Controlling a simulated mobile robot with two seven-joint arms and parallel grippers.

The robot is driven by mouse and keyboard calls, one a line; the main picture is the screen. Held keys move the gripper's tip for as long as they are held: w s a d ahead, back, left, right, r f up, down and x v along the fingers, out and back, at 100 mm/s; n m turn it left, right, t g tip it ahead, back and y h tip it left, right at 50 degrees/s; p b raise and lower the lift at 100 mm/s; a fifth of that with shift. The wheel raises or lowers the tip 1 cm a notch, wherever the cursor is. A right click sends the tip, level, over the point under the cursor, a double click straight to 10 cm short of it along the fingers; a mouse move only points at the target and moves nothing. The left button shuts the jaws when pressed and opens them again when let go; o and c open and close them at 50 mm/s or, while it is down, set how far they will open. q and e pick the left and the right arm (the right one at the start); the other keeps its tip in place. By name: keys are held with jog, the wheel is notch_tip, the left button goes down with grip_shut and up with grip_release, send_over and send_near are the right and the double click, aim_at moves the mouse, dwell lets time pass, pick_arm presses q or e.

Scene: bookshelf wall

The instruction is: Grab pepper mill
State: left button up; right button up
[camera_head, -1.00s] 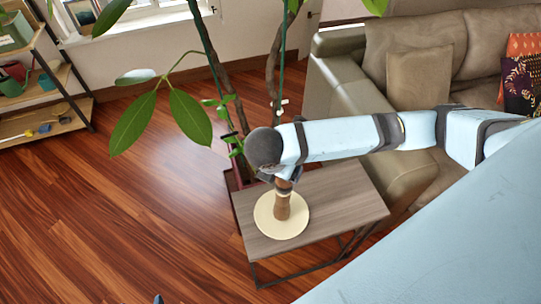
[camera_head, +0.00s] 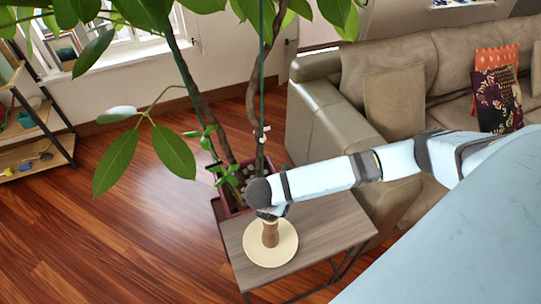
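The pepper mill (camera_head: 270,234) is a brown wooden piece standing upright on a round cream plate (camera_head: 286,250) on a small side table. My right arm comes in from the right, and its gripper (camera_head: 270,214) points down at the top of the mill. The wrist and gripper hide the mill's upper end. The fingers are small and dark here, and I cannot tell whether they are closed on the mill. My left gripper is out of view.
The wood-topped side table (camera_head: 325,222) has bare space right of the plate. A potted plant (camera_head: 232,205) stands right behind it. A beige sofa (camera_head: 330,125) is at the back right. Open wooden floor (camera_head: 120,240) lies to the left, with a shelf (camera_head: 35,155) beyond.

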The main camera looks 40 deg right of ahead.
jog(key=c, duration=1.6)
grip_shut()
